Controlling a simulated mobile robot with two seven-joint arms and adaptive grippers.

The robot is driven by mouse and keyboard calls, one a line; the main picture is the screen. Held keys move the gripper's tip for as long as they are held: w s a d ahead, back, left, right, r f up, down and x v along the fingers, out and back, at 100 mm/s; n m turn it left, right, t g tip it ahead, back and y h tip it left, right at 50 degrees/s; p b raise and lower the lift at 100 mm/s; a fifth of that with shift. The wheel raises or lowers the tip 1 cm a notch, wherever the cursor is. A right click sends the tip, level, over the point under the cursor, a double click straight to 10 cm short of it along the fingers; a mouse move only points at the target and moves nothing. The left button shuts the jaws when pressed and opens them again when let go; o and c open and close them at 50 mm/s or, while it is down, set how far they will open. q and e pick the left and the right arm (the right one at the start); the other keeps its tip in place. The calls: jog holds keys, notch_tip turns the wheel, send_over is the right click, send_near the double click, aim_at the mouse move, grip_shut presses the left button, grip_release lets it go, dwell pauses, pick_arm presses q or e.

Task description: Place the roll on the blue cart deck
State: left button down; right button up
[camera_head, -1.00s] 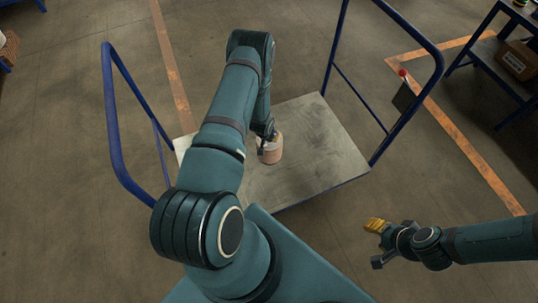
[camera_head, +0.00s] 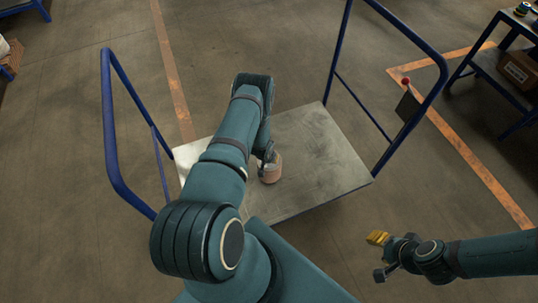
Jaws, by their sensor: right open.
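The roll (camera_head: 270,172) is a small tan-pink cylinder, upright over the middle of the grey cart deck (camera_head: 315,150). I cannot tell whether it rests on the deck or is just above it. My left gripper (camera_head: 265,158) is at the roll's upper left side, mostly hidden by my own arm, so its fingers cannot be judged. My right gripper (camera_head: 379,256) is open and empty at the lower right, in front of the deck and apart from it. One of its fingers shows yellow.
Blue tube rails stand at the cart's left end (camera_head: 113,130) and right end (camera_head: 428,70). A dark workbench (camera_head: 500,70) with a cardboard box (camera_head: 520,70) is at the upper right. Bare deck lies right of the roll.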

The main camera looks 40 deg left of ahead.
pick_arm(q)
jog(key=shift+w+f, duration=0.15)
jog(key=shift+f, duration=0.15)
jog(key=c, duration=0.8)
grip_release()
jog(key=p+v, duration=0.4)
jog(key=v, duration=0.7)
jog(key=s+d+r+g+h, duration=0.1)
jog(key=s+d+r, duration=0.2)
jog(key=d+r, duration=0.4)
jog(key=s+d+r+m+h, duration=0.1)
jog(key=s+d+r, duration=0.3)
jog(key=d, duration=0.9)
jog(key=s+d+r+m+g+h, duration=0.1)
jog(key=s+d+r+h, duration=0.2)
jog(key=d+r, duration=0.6)
jog(key=shift+s+d+r+g, duration=0.3)
jog(key=shift+s+d, duration=0.1)
jog(key=shift+d, duration=0.15)
